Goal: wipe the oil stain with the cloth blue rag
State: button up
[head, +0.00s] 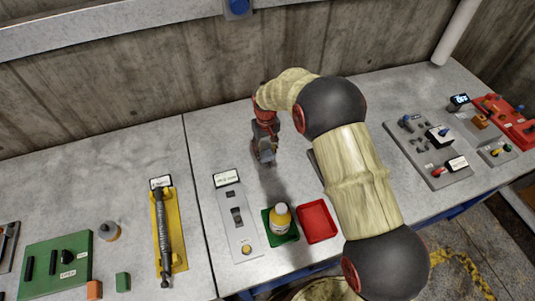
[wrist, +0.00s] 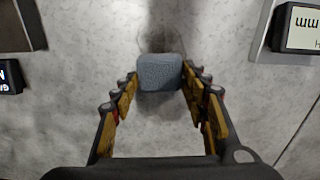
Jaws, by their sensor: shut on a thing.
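The blue rag (wrist: 160,73) is a small grey-blue block with rounded corners. It sits between the two fingertips of my gripper (wrist: 161,83) in the wrist view, and the gripper is shut on it. In the head view my gripper (head: 265,150) points down at the grey worktop, behind the green and red trays. The oil stain (wrist: 176,22) shows as a dark, blurred smear on the worktop beyond the rag in the wrist view. The rag hides any part of it beneath. I cannot tell whether the rag touches the surface.
A switch panel (head: 238,222) lies left of my gripper. A grey control panel (head: 428,152) lies to the right. A concrete wall (head: 150,75) rises behind the worktop.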

jog(key=shift+w+a, duration=0.35)
jog(key=shift+w, duration=0.45)
jog(key=shift+s+d+r+p, duration=0.1)
jog(key=shift+s+d+p, duration=0.2)
jog(key=shift+s, duration=0.55)
jog(key=shift+s+d+p, duration=0.1)
jog(key=shift+s+d, duration=0.3)
jog(key=shift+s, duration=0.45)
jog(key=shift+s+d, duration=0.1)
jog(key=shift+s, duration=0.05)
jog(key=shift+s+d+f, duration=0.1)
jog(key=shift+s+d, duration=0.25)
jog(key=shift+s, duration=0.45)
jog(key=shift+s+d+f, duration=0.1)
jog(key=shift+s+d, duration=0.2)
jog(key=shift+s, duration=0.5)
notch_tip(320, 180, up, 6)
jog(key=p, duration=0.3)
jog(key=shift+p, duration=0.4)
jog(key=shift+r, duration=0.1)
